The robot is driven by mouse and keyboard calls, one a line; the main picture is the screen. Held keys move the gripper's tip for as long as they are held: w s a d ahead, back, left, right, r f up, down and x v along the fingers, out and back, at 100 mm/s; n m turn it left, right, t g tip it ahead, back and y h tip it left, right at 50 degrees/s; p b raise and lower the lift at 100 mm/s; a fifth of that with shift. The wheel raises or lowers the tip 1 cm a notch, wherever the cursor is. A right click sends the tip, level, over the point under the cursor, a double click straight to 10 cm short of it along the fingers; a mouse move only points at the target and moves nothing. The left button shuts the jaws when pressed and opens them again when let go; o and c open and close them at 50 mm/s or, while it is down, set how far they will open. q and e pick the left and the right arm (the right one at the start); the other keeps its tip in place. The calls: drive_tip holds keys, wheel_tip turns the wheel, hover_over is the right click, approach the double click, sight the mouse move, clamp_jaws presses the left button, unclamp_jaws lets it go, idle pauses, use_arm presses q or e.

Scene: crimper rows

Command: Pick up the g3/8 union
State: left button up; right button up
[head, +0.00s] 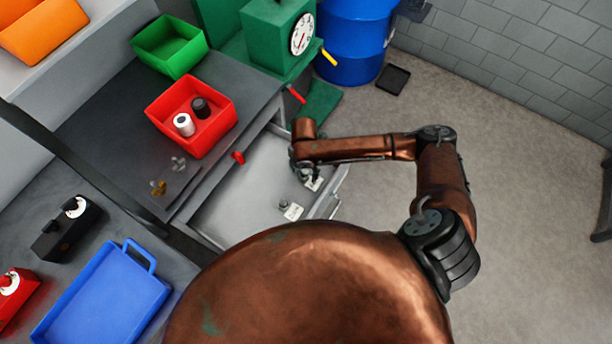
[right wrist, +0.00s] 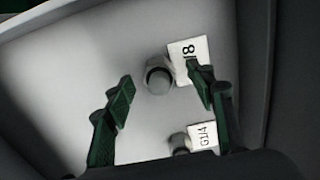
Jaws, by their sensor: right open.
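The open drawer (head: 240,205) holds two small grey unions, each beside a white label. In the right wrist view, one union (right wrist: 158,78) stands upright beside a label (right wrist: 183,52) whose visible part ends in 8; a finger covers the rest. The other union (right wrist: 180,142) is beside a label reading G1/4 (right wrist: 203,135). My right gripper (right wrist: 162,88) is open and empty, its green fingers on either side of the first union in the picture; the height gap is unclear. In the head view my right gripper (head: 302,169) points down over the drawer. My left gripper is not in view.
A red bin (head: 222,117) with a white and a black part stands on the grey bench, with a green bin (head: 165,42) behind. Small brass and silvery fittings (head: 159,188) lie near the bench edge. A blue tray (head: 102,297) is at lower left. The drawer walls surround the unions.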

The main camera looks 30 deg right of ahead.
drive_tip(key=shift+f, duration=0.15)
drive_tip(key=c, duration=1.2)
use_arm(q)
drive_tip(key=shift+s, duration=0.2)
use_arm(e)
drive_tip(key=shift+c, duration=0.9)
